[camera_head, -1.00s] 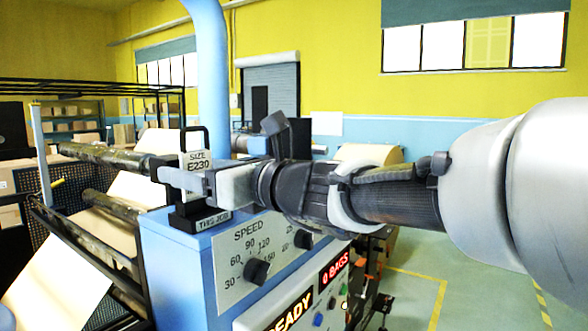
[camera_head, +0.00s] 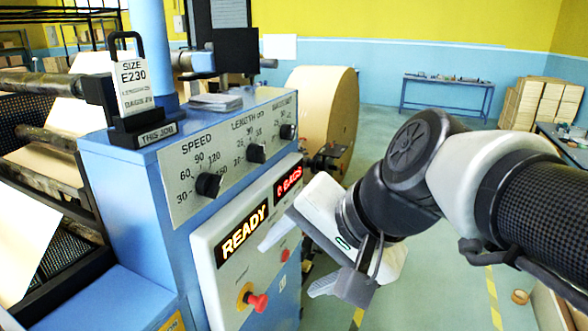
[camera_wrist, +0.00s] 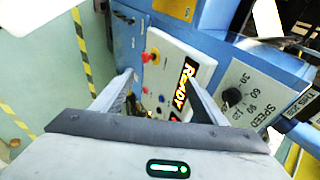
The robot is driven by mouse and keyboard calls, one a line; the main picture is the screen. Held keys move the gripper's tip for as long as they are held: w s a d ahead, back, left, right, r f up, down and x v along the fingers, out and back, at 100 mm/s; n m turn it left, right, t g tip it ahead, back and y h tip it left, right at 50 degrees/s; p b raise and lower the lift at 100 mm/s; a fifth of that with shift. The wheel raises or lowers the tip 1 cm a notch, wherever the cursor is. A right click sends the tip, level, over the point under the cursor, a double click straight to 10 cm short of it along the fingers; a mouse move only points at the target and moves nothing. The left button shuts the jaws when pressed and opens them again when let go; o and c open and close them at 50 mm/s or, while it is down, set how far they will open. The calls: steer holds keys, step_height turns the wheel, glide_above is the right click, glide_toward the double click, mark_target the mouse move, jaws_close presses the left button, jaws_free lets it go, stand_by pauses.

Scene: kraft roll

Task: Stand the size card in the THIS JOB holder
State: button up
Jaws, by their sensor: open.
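The white size card (camera_head: 133,84), marked SIZE E230, stands upright in the black THIS JOB holder (camera_head: 146,132) on top of the blue machine, in the head view. My gripper (camera_head: 292,262) is open and empty, in front of the machine's control panel, to the right of and below the holder, well apart from the card. In the wrist view my open fingers (camera_wrist: 162,92) frame the panel, and part of the holder's label (camera_wrist: 296,104) shows at the right edge.
The panel (camera_head: 245,225) carries a READY display, a red stop button (camera_head: 257,302) and other buttons. Speed and length dials (camera_head: 208,184) sit above it. A grey stack (camera_head: 215,102) lies on the machine top. A large kraft roll (camera_head: 322,112) stands behind.

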steer(key=s+d+f+n+h, duration=0.1)
steer(key=d+f+n+h, duration=0.1)
steer(key=d, duration=0.4)
steer(key=s+d+f+n+h, duration=0.2)
steer(key=d+n+h, duration=0.1)
steer(key=d+n, duration=0.1)
steer(key=shift+s+d+f, duration=0.25)
steer(key=shift+d+f, duration=0.05)
steer(key=shift+d, duration=0.55)
